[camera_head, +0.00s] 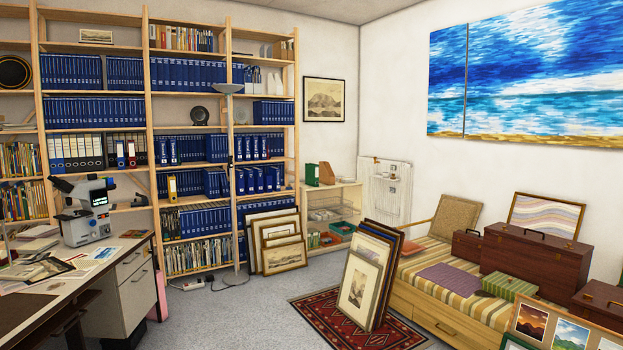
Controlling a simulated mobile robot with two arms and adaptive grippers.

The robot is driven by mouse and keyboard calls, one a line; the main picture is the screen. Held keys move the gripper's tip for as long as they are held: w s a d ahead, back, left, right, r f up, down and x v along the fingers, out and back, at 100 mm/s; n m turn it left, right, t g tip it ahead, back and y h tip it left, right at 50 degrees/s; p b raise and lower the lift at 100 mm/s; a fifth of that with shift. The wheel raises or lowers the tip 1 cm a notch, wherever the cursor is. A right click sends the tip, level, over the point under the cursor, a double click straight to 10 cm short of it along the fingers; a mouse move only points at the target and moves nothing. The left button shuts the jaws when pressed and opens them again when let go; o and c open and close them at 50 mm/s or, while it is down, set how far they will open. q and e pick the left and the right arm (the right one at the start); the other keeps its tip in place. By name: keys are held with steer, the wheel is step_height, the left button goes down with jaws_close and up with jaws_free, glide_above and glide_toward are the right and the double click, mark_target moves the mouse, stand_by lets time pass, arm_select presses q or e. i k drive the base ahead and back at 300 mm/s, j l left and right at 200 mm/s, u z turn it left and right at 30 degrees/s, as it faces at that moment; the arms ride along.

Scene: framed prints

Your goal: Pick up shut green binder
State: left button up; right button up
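A green binder (312,174) stands upright on top of the low pale wood cabinet (345,187) near the back corner. A brown, slant-cut file holder (326,173) stands right beside it. The binder looks shut, but it is small and far away. Neither of my grippers shows in the head view.
Framed pictures (366,283) lean against the striped daybed (430,270), and more frames (278,243) lean by the bookshelf. A desk (75,270) with a microscope (86,209) is at left. Grey floor (235,310) is open in the middle, beside a red rug (335,318).

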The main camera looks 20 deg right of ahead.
mark_target(313, 170)
steer(key=i+l+z, duration=0.4)
steer(key=i+l, duration=0.15)
steer(key=i, duration=0.3)
steer(key=i+l+u, duration=0.1)
steer(key=i, duration=0.4)
steer(key=i+l+u, duration=0.1)
steer(key=i, duration=0.35)
steer(key=i+l+u, duration=0.1)
steer(key=i, duration=0.35)
steer(key=i+z, duration=0.15)
steer(key=i, duration=0.4)
steer(key=i+z, duration=0.15)
steer(key=i, duration=0.35)
steer(key=i+j+z, duration=0.2)
steer(key=i, duration=0.35)
steer(key=i+z, duration=0.15)
steer(key=i, duration=0.35)
